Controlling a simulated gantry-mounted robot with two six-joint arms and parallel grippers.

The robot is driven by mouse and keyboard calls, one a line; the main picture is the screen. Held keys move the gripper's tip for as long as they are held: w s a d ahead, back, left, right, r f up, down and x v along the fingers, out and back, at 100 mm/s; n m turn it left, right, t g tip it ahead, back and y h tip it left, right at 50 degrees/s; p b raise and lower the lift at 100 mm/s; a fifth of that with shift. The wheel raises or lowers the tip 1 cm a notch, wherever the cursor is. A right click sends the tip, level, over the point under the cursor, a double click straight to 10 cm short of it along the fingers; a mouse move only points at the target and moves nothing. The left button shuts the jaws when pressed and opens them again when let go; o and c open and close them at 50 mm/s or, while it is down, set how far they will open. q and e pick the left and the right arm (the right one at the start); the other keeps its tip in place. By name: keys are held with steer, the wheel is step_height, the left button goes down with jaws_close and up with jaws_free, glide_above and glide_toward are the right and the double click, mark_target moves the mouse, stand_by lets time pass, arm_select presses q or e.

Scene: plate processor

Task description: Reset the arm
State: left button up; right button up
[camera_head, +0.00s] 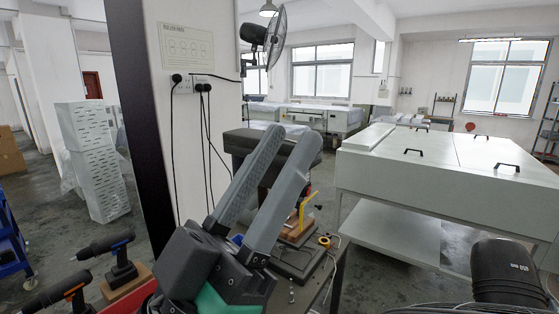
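My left gripper (291,140) rises from the bottom centre of the head view, with its two long grey fingers pointing up and slightly right. The fingers stand apart with a clear gap between them, and nothing is held. The gripper hides part of the workbench (337,285) behind it. A rounded black part at the bottom right looks like part of my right arm, but no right fingers show.
Cordless drills (118,262) stand at the lower left. A pillar with sockets and cables (190,130) rises behind the gripper. A yellow-handled tool (309,207) lies on the cluttered bench. A large white processor (450,160) with black handles stands at right. Floor is open at left.

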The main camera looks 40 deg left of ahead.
step_height(320, 180, up, 31)
steer(key=p, duration=3)
steer(key=shift+f+p, duration=0.2)
steer(key=shift+p, duration=0.1)
